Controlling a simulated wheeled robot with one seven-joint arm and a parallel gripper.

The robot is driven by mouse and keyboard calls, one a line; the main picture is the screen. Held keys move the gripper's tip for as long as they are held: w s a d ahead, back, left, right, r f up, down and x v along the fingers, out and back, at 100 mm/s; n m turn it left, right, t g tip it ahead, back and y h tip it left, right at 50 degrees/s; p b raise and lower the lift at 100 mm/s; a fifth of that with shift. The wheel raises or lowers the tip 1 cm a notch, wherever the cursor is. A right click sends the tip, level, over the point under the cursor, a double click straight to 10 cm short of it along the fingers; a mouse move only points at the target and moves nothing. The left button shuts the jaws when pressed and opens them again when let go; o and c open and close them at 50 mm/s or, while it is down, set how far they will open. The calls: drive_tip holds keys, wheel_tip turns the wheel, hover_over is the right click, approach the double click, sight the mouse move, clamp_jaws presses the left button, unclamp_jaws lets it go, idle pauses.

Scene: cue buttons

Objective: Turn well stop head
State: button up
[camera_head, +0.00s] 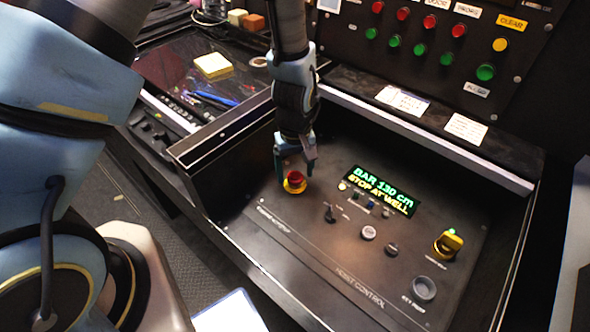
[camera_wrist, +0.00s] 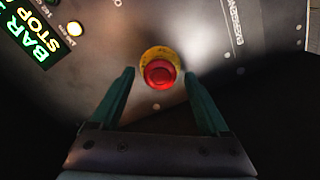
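A red mushroom-shaped head on a yellow base (camera_head: 294,182) stands at the upper left of the black hoist control panel (camera_head: 330,265). In the wrist view the red head (camera_wrist: 159,73) lies between and beyond my fingers, beside lettering that begins "EMERGENCY". My gripper (camera_head: 295,167) is open and empty, pointing down just over this red head; contact cannot be told. A yellow knob (camera_head: 448,243) with a lit green lamp stands at the panel's right; its label is too small to read surely. The display (camera_head: 380,190) reads "BAR 130 cm" and "STOP AT WELL".
Small knobs and a toggle (camera_head: 330,214) sit mid-panel, with a round grey part (camera_head: 423,289) at lower right. Raised side walls and a back ledge (camera_head: 430,130) frame the panel. Behind stands an upright panel of coloured buttons (camera_head: 430,21). A cluttered desk (camera_head: 190,75) is at left.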

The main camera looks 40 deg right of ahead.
clamp_jaws()
idle(0.4)
drive_tip(key=shift+m, duration=0.4)
drive_tip(key=m+b, duration=0.1)
drive_tip(key=m, duration=0.2)
drive_tip(key=shift+m, duration=1.9)
